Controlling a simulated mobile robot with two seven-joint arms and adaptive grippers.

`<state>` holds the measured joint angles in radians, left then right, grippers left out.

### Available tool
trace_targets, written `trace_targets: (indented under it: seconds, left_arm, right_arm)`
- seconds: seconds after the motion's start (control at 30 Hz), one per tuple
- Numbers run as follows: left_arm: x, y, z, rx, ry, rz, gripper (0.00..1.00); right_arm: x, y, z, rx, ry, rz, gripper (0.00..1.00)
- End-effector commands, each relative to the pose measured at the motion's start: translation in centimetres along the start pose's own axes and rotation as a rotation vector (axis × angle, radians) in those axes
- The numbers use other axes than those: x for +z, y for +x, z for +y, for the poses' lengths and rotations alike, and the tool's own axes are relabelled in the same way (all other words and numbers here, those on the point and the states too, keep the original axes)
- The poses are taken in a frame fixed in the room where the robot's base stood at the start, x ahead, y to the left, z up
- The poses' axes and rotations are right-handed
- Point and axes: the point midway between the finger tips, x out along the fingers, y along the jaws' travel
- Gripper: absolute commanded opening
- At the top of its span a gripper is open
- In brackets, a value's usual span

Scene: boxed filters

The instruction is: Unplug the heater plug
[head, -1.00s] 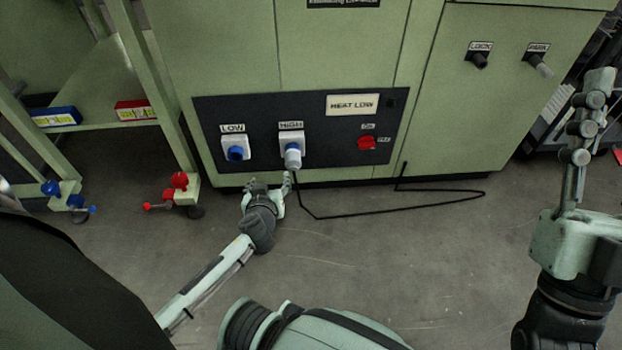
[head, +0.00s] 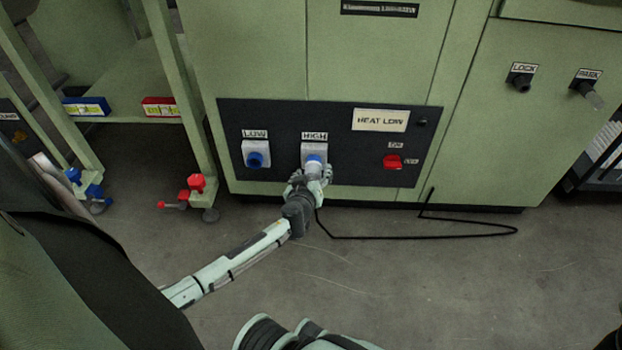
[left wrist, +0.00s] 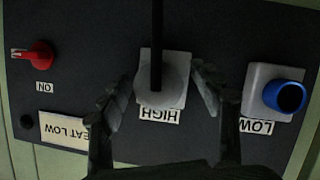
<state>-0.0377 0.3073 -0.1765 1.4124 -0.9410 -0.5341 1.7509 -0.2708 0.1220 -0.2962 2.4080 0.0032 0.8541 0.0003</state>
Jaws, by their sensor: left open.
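In the left wrist view a gap shows between the right finger and the plug; whether the left finger touches cannot be told. The LOW socket (head: 256,154), with a blue cover, stands to the left. My right gripper is not in view.
A red switch (head: 392,162) and a HEAT LOW sign (head: 380,120) are on the panel's right. The black cable (head: 420,237) lies along the floor. A shelf frame with a red clamp (head: 195,183) stands left.

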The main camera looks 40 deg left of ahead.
Motion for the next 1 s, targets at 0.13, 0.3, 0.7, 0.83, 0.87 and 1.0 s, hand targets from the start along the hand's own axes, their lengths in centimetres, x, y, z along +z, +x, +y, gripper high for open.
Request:
trace_targets:
  seconds: [0.13,0.3,0.7,0.83,0.87,1.0]
  left_arm:
    - [-0.05,0.15,0.02,0.000,0.000,0.000,0.63]
    - [-0.04,0.12,0.01,0.000,-0.001,0.000,0.57]
    - [-0.02,0.10,0.01,0.000,-0.001,0.000,0.08]
    - [-0.01,0.03,0.03,0.000,-0.001,0.000,0.07]
    - [0.03,-0.03,0.03,0.000,-0.001,0.000,0.07]
    - [0.28,-0.42,0.04,0.001,-0.002,-0.001,0.07]
  right_arm:
    - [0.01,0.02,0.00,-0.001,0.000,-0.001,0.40]
    - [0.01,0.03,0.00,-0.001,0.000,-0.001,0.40]
    - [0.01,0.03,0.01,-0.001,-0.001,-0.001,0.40]
    - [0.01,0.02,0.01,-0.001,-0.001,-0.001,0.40]
    - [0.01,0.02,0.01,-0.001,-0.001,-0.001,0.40]
    - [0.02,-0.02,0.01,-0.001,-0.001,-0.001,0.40]
